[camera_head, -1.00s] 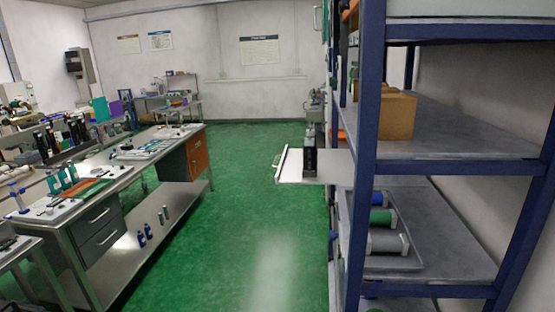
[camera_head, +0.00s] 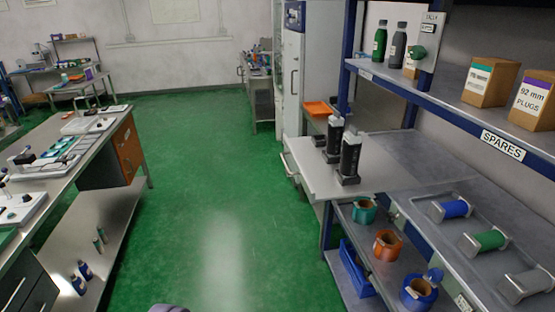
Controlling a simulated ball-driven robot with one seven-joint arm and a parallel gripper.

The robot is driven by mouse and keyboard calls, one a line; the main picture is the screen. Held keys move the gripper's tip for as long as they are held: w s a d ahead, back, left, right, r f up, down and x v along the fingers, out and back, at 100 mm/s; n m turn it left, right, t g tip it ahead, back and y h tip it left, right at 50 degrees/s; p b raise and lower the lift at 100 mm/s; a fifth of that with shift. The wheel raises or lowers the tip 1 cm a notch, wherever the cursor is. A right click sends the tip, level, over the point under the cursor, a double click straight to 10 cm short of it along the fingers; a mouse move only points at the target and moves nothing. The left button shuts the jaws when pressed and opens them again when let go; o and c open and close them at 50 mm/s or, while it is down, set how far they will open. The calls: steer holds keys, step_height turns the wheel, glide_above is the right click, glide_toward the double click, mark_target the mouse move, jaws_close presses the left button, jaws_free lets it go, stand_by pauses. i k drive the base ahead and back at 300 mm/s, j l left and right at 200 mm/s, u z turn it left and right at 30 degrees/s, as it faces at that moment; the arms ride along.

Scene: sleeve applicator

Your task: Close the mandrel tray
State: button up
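A pale flat tray-like surface (camera_head: 318,172) juts out to the left from the shelving on the right, with a light bar handle (camera_head: 290,165) along its left side. It appears to be the mandrel tray, pulled out. Two black upright cylinders on dark bases stand on it, a nearer one (camera_head: 350,156) and a farther one (camera_head: 333,138). My gripper's fingers do not show. A small grey rounded shape (camera_head: 170,308) pokes in at the bottom edge; I cannot tell what it is. Nothing is seen touching the tray or handle.
Below and in front of the tray, a lower shelf holds green, orange (camera_head: 387,245) and blue ring-shaped parts. Blue, green and grey rolls (camera_head: 485,241) lie on the shelf at right. A steel workbench (camera_head: 85,205) stands at left. The green floor (camera_head: 215,200) between is clear.

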mark_target(320, 178)
steer(key=i+j, duration=0.15)
steer(key=i, duration=0.35)
steer(key=i+j, duration=0.1)
steer(key=i, duration=0.4)
steer(key=i+j+z, duration=0.1)
steer(key=i, duration=0.4)
steer(key=i+j, duration=0.2)
steer(key=i, duration=0.3)
